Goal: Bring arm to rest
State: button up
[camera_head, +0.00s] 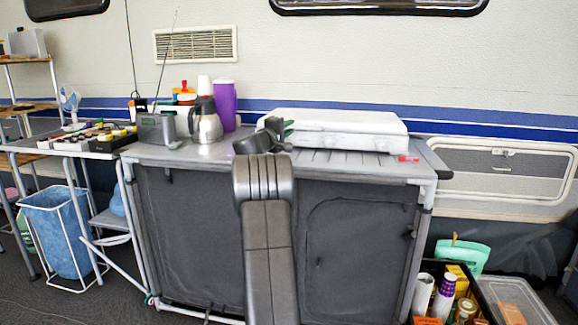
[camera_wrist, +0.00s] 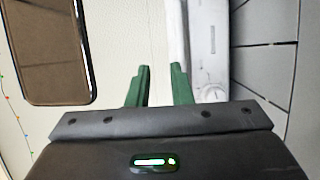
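My arm rises in the middle of the camera_head view and covers part of the kitchen unit's front. My gripper (camera_head: 284,128) shows small above the worktop (camera_head: 205,153), just left of the closed white stove case (camera_head: 345,124). In the wrist view my gripper (camera_wrist: 160,68) has two green fingers set apart, with nothing between them. The stove's white side and a knob (camera_wrist: 212,93) show just right of the fingers.
A steel jug (camera_head: 206,126), a grey radio (camera_head: 157,130) and a purple container (camera_head: 225,104) stand left of my arm. A small red item (camera_head: 408,159) lies at the worktop's right. A crate of bottles and packets (camera_head: 443,268) stands on the floor at right. A blue bin (camera_head: 60,238) is at left.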

aim_at(302, 121)
jog(key=shift+p+x, duration=1.3)
jog(key=shift+x, duration=3.4)
jog(key=shift+f, duration=0.1)
